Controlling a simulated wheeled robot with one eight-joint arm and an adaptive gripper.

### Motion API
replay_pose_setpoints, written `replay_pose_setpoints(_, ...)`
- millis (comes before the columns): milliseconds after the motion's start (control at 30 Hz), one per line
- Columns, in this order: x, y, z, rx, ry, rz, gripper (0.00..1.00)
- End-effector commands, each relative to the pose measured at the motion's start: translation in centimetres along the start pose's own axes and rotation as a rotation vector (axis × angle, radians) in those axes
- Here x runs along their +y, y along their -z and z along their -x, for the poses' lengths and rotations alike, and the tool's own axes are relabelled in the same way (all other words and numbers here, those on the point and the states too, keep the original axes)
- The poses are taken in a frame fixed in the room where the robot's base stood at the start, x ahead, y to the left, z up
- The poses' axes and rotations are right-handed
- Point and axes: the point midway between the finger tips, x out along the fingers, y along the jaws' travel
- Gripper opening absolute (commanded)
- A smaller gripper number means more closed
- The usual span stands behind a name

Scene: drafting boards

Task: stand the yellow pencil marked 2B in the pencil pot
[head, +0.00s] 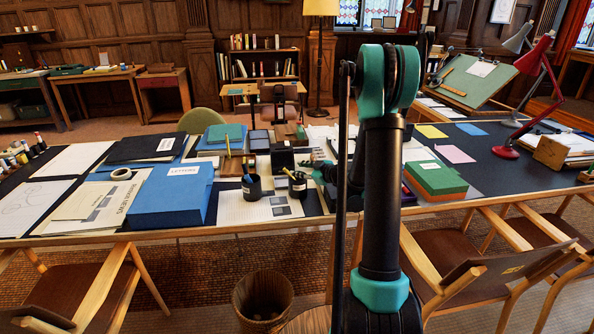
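I cannot read a 2B mark on anything, so I cannot tell which item is the yellow pencil. My gripper (311,163) is low over the desk, just behind and right of the right pot. My arm partly hides it, and its fingers are too small to tell open from shut.
A blue box marked LETTERS (171,197) stands left of the pots. A white gridded sheet (235,211) lies under them. A green and orange stack (436,179) and a red lamp (507,151) are on the right. A wastebasket (262,297) and chairs stand in front.

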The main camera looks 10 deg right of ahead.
Motion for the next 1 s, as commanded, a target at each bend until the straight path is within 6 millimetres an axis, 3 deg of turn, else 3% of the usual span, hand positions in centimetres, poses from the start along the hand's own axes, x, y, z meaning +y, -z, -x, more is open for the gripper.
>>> replay_pose_setpoints(300,0.1,0.0,6.6,-0.002,-0.003,-0.001,0.34)
replay_pose_setpoints(500,0.0,0.0,9.2,-0.001,-0.001,-0.001,0.34)
replay_pose_setpoints(1000,0.0,0.0,10.0,0.0,0.0,0.001,0.34)
